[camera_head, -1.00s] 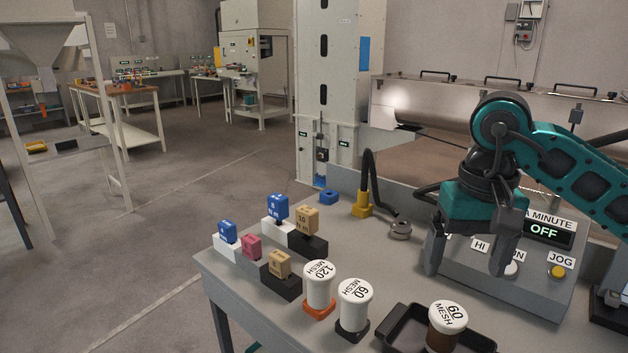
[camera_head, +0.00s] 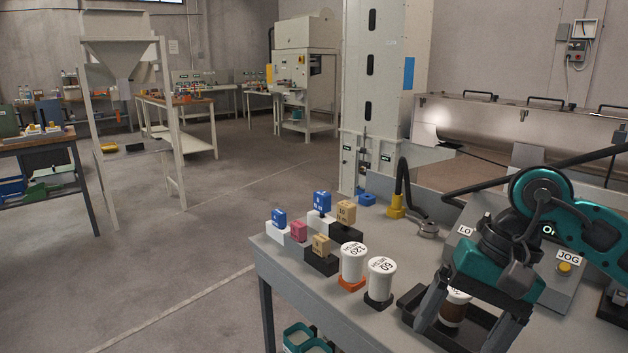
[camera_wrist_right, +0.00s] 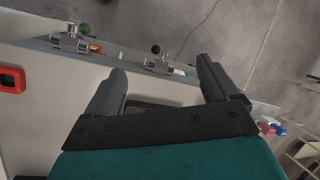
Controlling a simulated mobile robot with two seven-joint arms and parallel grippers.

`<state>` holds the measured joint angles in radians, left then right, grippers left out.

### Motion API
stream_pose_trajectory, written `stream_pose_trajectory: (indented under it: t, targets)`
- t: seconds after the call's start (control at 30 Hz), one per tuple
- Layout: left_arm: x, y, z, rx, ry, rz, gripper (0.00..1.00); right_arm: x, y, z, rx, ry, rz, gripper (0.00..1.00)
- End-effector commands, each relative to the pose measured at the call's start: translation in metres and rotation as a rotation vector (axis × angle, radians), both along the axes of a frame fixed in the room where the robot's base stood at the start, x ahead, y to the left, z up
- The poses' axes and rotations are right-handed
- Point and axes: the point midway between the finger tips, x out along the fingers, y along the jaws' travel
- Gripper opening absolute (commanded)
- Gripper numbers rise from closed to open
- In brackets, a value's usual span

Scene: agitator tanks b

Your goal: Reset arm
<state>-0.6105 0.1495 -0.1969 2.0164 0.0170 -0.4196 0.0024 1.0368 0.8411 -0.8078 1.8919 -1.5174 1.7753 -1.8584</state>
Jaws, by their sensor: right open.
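My right arm comes in from the right in the head view. Its teal and black right gripper (camera_head: 465,325) points down over the black tray (camera_head: 410,299) at the table's front, fingers spread. A brown jar with a white lid (camera_head: 453,306) shows between the fingers; I cannot tell whether they touch it. In the right wrist view the two dark fingers (camera_wrist_right: 160,78) stand wide apart with nothing gripped between them. My left gripper is not in view.
White-lidded jars marked 120 (camera_head: 352,265) and 60 (camera_head: 379,281) stand left of the tray. Coloured blocks on stands (camera_head: 320,203) are behind them. A control panel with a yellow JOG button (camera_head: 565,268) is partly hidden by my arm. Open floor lies left.

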Motion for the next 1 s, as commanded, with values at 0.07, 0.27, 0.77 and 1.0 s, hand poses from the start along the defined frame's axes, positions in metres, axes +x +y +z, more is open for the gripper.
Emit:
stream_pose_trajectory:
  t: [0.07, 0.27, 0.77, 1.0]
  targets:
    - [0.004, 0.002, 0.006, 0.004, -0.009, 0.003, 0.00, -0.013, 0.036, -0.007, 0.158, 0.105, -0.064, 0.88]
    - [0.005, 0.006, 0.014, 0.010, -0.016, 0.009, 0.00, -0.043, 0.124, 0.007, 0.605, 0.532, -0.345, 0.88]
    - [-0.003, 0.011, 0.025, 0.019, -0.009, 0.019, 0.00, 0.022, 0.111, 0.006, 1.349, 2.477, -1.367, 0.88]
    - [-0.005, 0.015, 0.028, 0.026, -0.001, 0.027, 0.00, -0.004, 0.039, -0.138, -0.688, -1.737, 0.784, 0.88]
